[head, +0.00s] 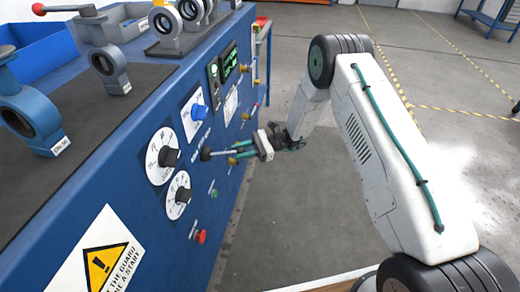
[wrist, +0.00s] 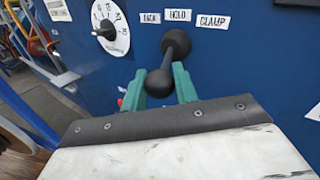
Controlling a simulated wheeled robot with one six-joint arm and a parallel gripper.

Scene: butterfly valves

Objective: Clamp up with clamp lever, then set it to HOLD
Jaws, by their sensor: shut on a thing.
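The clamp lever shows in the wrist view as a black hub (wrist: 177,42) on the blue panel, with a short rod and a ball end (wrist: 160,83). The labels BACK, HOLD (wrist: 178,15) and CLAMP (wrist: 212,21) sit in a row above the hub. My gripper (wrist: 160,88) has its green fingers on either side of the ball end, shut on the lever. In the head view my gripper (head: 236,152) reaches the panel from the right, at the lever's black hub (head: 205,153). I cannot tell which label the lever is set to.
A red button (head: 200,236) is lower on the panel. Valve bodies (head: 32,118) stand on the bench top.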

